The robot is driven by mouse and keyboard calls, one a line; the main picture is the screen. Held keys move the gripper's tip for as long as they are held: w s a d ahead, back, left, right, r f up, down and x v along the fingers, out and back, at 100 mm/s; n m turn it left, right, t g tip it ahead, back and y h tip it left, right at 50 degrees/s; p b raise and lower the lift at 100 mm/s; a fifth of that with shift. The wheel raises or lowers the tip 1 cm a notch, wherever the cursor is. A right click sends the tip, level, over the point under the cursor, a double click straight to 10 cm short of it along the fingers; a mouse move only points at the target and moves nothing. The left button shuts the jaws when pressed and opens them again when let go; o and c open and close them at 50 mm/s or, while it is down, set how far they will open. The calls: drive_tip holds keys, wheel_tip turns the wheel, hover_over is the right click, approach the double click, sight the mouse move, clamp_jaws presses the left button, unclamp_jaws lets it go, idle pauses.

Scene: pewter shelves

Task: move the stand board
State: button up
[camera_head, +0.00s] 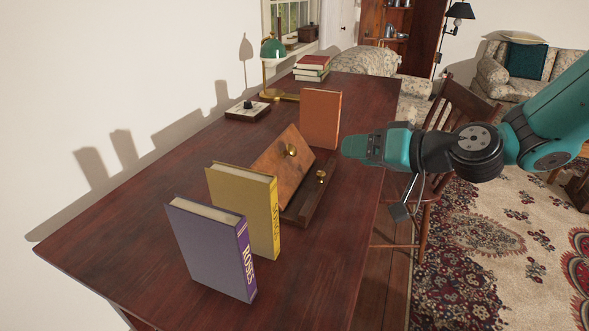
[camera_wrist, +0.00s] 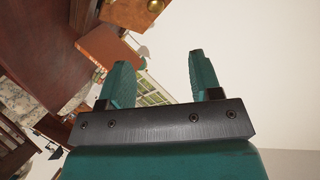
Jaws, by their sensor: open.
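The stand board (camera_head: 275,163) is a brown wooden panel with a brass knob (camera_head: 291,151) on its face. It leans back, tilted, on a dark wooden stand base (camera_head: 301,208) on the desk. A second brass knob (camera_head: 321,175) is on the base's front part. My gripper (camera_head: 349,144) is to the right of the board, above the desk's right side, apart from it. The wrist view shows the gripper's two fingers (camera_wrist: 161,72) spread with nothing between them. Part of the board (camera_wrist: 130,12) shows at that view's top edge.
An orange book (camera_head: 320,118) stands upright behind the board. A yellow book (camera_head: 243,208) and a purple book (camera_head: 211,247) stand in front. A green lamp (camera_head: 273,50), stacked books (camera_head: 311,68) and an inkstand (camera_head: 247,110) are further back. A chair (camera_head: 458,105) stands at the right.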

sight(294, 148)
drive_tip(key=x, duration=0.6)
drive_tip(key=p+x, duration=0.1)
drive_tip(key=x, duration=0.4)
drive_tip(key=w+x, duration=0.1)
drive_tip(key=x, duration=0.5)
drive_tip(key=shift+w+d+p, duration=0.1)
drive_tip(key=shift+w+p, duration=0.05)
drive_tip(key=shift+p, duration=0.2)
